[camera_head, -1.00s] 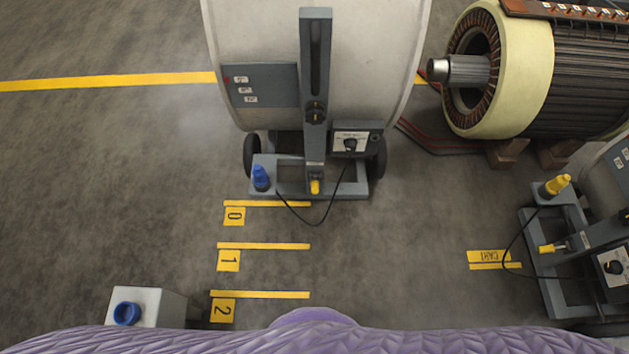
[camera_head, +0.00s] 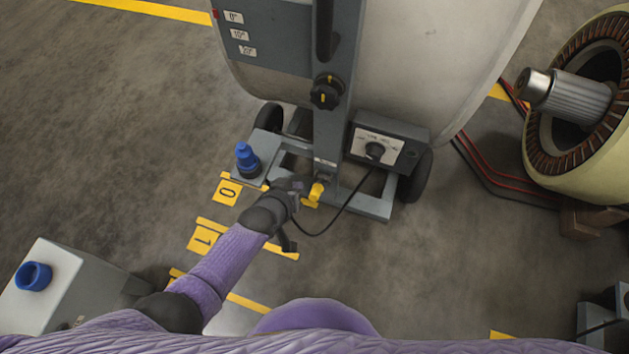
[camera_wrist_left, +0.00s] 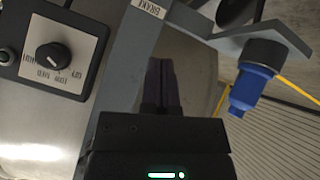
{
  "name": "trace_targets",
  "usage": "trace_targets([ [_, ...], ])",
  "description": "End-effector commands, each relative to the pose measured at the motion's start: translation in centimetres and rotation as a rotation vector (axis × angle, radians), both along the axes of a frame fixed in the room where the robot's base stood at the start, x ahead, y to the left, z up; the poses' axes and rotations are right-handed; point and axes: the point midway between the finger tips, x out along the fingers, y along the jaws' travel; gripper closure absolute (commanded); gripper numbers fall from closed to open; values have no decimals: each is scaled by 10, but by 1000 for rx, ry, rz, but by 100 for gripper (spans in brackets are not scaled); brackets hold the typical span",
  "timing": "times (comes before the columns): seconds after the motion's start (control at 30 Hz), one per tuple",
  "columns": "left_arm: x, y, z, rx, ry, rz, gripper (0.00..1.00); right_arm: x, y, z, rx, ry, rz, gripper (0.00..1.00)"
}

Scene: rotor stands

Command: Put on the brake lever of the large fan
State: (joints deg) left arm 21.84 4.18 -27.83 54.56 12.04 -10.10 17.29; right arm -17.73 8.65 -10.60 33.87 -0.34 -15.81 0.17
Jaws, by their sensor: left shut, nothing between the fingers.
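The large fan (camera_head: 420,60) is a big pale drum on a grey wheeled stand. Its brake lever (camera_head: 317,191) has a yellow tip and shows low on the stand's post in the head view. My left gripper (camera_head: 300,185) is shut and empty, just left of the yellow tip; whether they touch I cannot tell. In the left wrist view the shut fingers (camera_wrist_left: 160,68) lie just below the BRAKE label plate (camera_wrist_left: 150,8); the yellow lever is not visible there. My right gripper is not in view.
A blue plug (camera_head: 247,158) stands on the stand's left foot. A dial box (camera_head: 376,150) with a hanging black cable sits on the right. A grey box with a blue ring (camera_head: 33,276) is at lower left. A rotor machine (camera_head: 570,100) stands at the right.

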Motion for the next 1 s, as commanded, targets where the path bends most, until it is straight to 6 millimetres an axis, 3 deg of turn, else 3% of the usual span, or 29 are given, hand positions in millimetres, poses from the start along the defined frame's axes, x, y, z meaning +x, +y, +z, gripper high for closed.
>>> trace_targets([
  [0.27, 2, -1, -4, 1, 2, 0, 100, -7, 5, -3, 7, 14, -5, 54],
  [0.63, 51, -23, -63, 0, 12, 1, 100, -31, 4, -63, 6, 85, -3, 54],
  [0.87, 68, -30, -72, 2, 7, 0, 100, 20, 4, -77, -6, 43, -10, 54],
  [1.0, 58, -33, -86, 1, 8, 1, 100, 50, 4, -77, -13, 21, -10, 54],
])
